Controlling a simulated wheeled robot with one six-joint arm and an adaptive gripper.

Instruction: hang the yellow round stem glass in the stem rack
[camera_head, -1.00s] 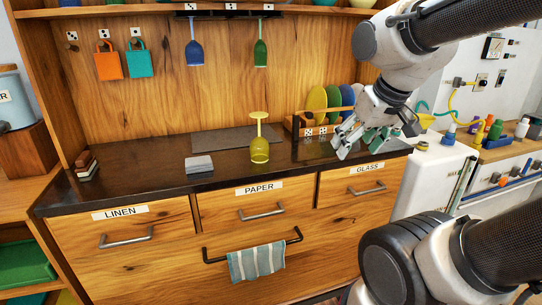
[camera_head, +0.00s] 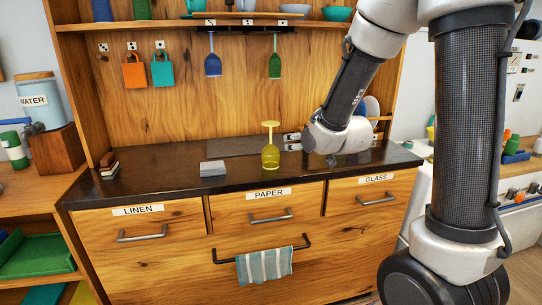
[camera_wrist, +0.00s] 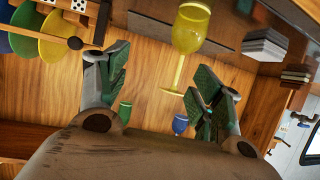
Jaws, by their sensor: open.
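The yellow round stem glass (camera_head: 270,157) stands upside down on the dark counter, its bowl down and its foot up. In the wrist view the yellow glass (camera_wrist: 191,28) shows with its stem reaching into the space between the fingers. My gripper (camera_head: 291,142) is low over the counter, just right of the glass; in the wrist view my gripper (camera_wrist: 160,68) is open and empty. The stem rack (camera_head: 243,29) is under the shelf. A blue glass (camera_head: 212,66) and a green glass (camera_head: 275,67) hang from it, with a gap between them.
A grey stack (camera_head: 212,169) lies on the counter left of the glass. Plates (camera_head: 371,108) stand behind my arm at the right; the plate rack (camera_wrist: 72,20) shows in the wrist view. Orange (camera_head: 134,75) and teal (camera_head: 162,73) bags hang at the left.

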